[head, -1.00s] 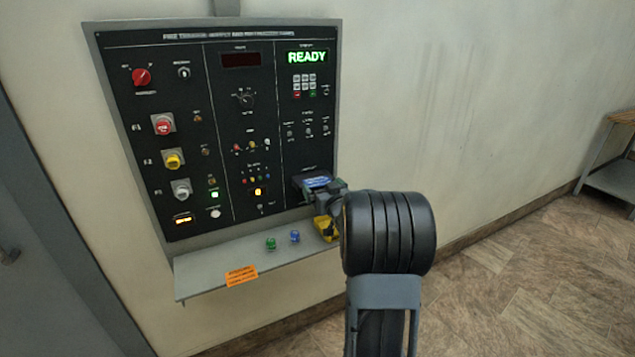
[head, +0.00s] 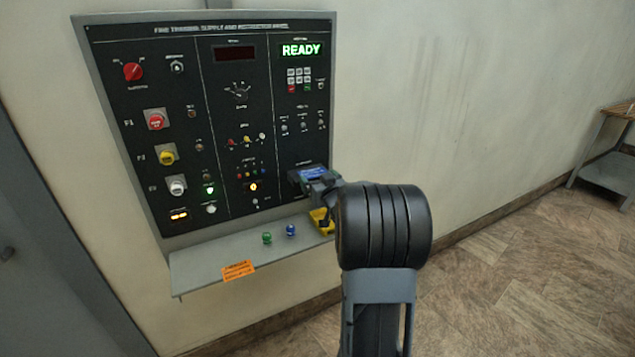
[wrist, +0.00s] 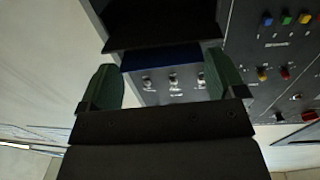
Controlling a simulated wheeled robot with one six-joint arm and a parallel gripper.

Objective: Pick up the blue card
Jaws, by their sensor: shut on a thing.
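The blue card (head: 314,173) is at the dark holder on the lower right of the panel. In the wrist view it shows as a dark blue strip (wrist: 160,57) spanning between the green finger pads. My gripper (head: 322,184) is at the holder, shut on the card by its two side edges. The wrist view shows the two fingers (wrist: 162,78) wide apart with the card between them. Whether the card's far part is still inside the holder cannot be told. My arm hides part of the scene right of the holder.
The panel (head: 215,120) carries knobs, buttons and a green READY display (head: 301,50). Below it a grey shelf (head: 205,262) bears a green object (head: 267,238), a blue object (head: 291,230) and a yellow object (head: 321,222). A bench (head: 606,150) stands far right; the floor between is clear.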

